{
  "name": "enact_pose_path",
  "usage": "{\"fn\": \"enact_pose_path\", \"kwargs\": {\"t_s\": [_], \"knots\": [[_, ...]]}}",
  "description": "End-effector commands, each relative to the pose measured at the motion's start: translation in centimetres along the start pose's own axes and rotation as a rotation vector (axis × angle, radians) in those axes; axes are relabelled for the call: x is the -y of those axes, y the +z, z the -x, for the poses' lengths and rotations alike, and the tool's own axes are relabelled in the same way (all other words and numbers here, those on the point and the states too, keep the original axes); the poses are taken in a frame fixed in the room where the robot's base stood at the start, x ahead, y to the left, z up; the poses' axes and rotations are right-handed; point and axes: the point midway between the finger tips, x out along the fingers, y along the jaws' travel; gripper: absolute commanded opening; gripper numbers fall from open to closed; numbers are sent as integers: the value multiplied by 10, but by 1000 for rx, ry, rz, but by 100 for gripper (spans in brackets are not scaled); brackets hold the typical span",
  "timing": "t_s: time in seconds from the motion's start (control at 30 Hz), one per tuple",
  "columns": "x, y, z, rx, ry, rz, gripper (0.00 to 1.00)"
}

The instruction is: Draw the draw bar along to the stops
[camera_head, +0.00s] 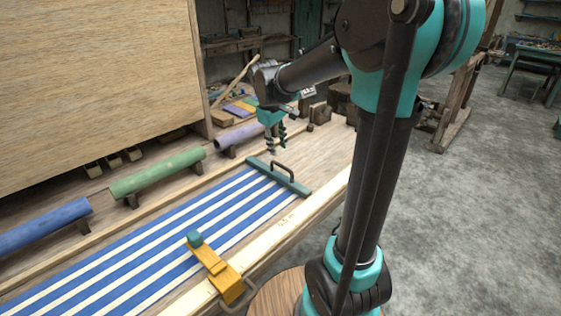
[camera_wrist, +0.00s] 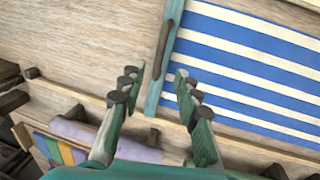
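The teal draw bar (camera_head: 290,184) lies across the far end of the blue-and-white striped cloth (camera_head: 150,247) and has a dark arched handle (camera_head: 283,167). My gripper (camera_head: 277,140) is open and empty above the loom bed, near the bar's back end. In the wrist view its fingers (camera_wrist: 160,88) are spread apart, one on each side of the bar, not visibly gripping it. I cannot identify the stops with certainty.
Blue (camera_head: 42,226), green (camera_head: 158,172) and purple (camera_head: 238,134) rollers lie along the back. A yellow piece with a teal knob (camera_head: 215,267) sits on the front rail. Dark blocks (camera_head: 318,113) stand at the far end. Bare wood lies beyond the bar.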

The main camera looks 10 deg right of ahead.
Motion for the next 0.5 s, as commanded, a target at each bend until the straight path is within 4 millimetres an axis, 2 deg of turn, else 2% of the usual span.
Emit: {"fn": "enact_pose_path", "kwargs": {"t_s": [0.2, 0.3, 0.5], "knots": [[-1, 0, -42, 0, 0, -2, 32], [0, 0, -56, 0, 0, -1, 32], [0, 0, -72, 0, 0, -1, 32]]}}
